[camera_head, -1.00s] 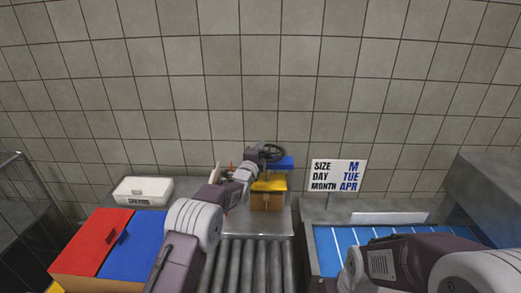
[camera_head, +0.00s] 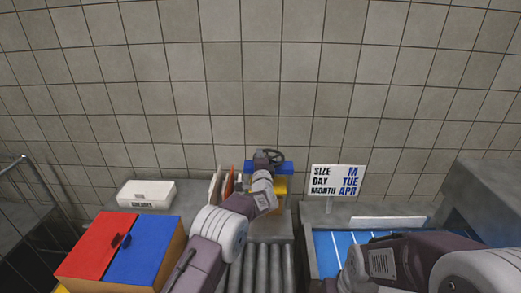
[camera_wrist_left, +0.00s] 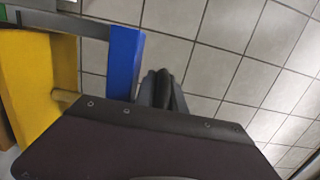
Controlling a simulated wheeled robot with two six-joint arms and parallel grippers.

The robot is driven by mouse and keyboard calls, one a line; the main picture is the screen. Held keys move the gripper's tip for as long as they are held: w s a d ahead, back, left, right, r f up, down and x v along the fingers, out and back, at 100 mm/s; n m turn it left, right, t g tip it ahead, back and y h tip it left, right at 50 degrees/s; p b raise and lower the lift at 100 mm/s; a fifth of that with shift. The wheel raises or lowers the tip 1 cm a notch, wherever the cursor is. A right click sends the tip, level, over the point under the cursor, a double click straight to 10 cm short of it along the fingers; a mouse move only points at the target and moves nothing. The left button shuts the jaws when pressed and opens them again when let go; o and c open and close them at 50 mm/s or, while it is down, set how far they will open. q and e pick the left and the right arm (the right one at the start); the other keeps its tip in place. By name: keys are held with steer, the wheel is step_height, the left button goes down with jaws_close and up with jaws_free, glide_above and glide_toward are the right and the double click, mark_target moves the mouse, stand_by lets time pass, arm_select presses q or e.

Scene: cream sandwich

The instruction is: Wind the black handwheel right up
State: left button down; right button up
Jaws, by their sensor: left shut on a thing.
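The black handwheel (camera_head: 275,156) sits on top of a press with a blue crossbar (camera_head: 284,168) and a yellow block (camera_head: 281,187) below it, against the tiled wall. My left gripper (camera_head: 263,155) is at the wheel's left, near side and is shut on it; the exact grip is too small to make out. In the left wrist view its fingers (camera_wrist_left: 162,88) are close together, beside the blue bar (camera_wrist_left: 123,62) and the yellow body (camera_wrist_left: 28,80). What lies between the fingertips is hidden there. My right gripper is out of view; only its arm shows.
Upright boards (camera_head: 224,183) stand just left of the press. A roller conveyor (camera_head: 262,270) runs toward me. A red and blue box (camera_head: 92,246), a white box (camera_head: 146,194), a sign (camera_head: 336,179) and a blue belt (camera_head: 330,250) flank it.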

arm_select(q)
steer(key=shift+s+r+n+y+p, duration=0.15)
steer(key=shift+r+n+y+p, duration=0.2)
steer(key=shift+y, duration=0.35)
steer(key=shift+s+f+n+y, duration=0.1)
steer(key=shift+f+n+y, duration=0.25)
steer(key=shift+y, duration=0.05)
steer(key=y+b, duration=0.1)
steer(key=n+g+y+b, duration=0.1)
steer(key=b, duration=0.2)
steer(key=shift+s+f+n+y, duration=0.25)
steer(key=shift+f+n+y, duration=0.05)
steer(key=shift+n+y, duration=0.1)
steer(key=shift+s+a+r+n+g+y+b, duration=0.1)
steer(key=shift+r+n+g+y+b, duration=0.2)
steer(key=shift+b, duration=0.45)
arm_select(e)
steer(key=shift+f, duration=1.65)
arm_select(q)
steer(key=c, duration=1.7)
jaws_free()
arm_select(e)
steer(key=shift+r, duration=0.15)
